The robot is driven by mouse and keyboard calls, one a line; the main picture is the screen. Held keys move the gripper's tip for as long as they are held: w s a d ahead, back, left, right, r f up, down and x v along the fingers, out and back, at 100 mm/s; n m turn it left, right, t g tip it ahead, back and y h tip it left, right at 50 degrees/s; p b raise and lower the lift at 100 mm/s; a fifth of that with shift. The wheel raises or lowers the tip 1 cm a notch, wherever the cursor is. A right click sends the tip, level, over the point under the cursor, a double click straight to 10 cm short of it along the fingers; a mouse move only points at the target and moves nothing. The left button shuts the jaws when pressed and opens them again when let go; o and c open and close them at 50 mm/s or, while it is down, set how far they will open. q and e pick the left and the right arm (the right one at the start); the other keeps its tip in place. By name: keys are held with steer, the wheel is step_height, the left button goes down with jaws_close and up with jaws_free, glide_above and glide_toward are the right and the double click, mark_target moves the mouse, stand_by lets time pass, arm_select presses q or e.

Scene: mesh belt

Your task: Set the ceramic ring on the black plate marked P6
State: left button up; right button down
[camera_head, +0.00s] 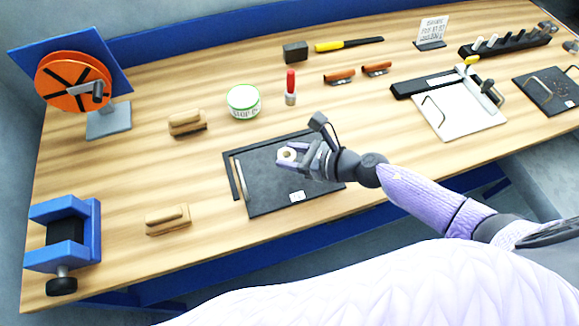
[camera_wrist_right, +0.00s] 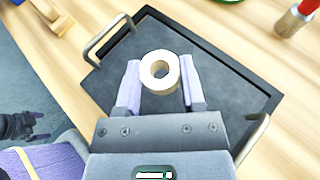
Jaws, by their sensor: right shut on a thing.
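The pale ceramic ring (camera_head: 287,154) is held between the fingertips of my right gripper (camera_head: 291,155). In the right wrist view the ring (camera_wrist_right: 160,72) sits between the lilac fingers of that gripper (camera_wrist_right: 160,86), its hole facing the camera. Behind it lies a black plate (camera_head: 265,190) with a raised rim and metal handles; it also fills much of the right wrist view (camera_wrist_right: 215,120). Its small white label is too small to read. The ring appears to be above the plate; the height is unclear. My left gripper (camera_wrist_right: 38,126) shows small at the wrist view's left edge, fingers apart.
Another dark plate (camera_head: 540,96) lies at the far right, beside a white board (camera_head: 462,118). A blue vise (camera_head: 85,235) is at the left.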

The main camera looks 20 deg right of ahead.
step_height(320, 180, down, 4)
steer(key=shift+b, duration=1)
steer(key=shift+f, duration=0.25)
steer(key=shift+r, duration=0.15)
steer(key=shift+f, duration=0.25)
steer(key=c, duration=0.6)
jaws_free()
steer(key=o, duration=0.4)
arm_select(q)
steer(key=f, duration=0.3)
steer(key=shift+s+a, duration=0.15)
steer(key=shift+a, duration=0.05)
